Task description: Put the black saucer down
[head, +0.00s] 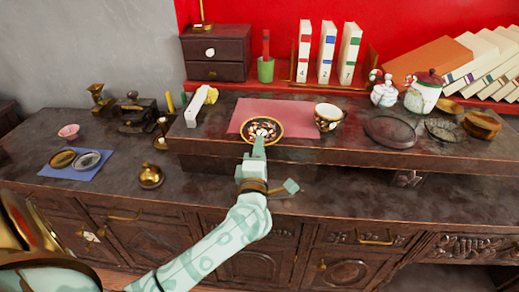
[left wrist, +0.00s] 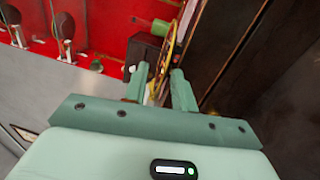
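The black saucer (head: 270,131) has a gold rim and a floral pattern. In the head view it lies face up and about level over the front part of the pink mat (head: 248,108) on the raised shelf. My left gripper (head: 259,148) is at its front edge. In the left wrist view the saucer (left wrist: 175,42) shows edge-on, and the fingers of my left gripper (left wrist: 161,78) stand apart on either side of its rim, with a visible gap between them. Whether the saucer's underside touches the mat is hidden. My right gripper does not show.
A patterned cup (head: 328,116) stands right of the saucer near the mat's right side. Dark plates (head: 390,131) lie farther right. A white box (head: 196,107) stands left of the mat. A brass pot (head: 150,176) and a blue cloth (head: 85,173) are on the lower counter.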

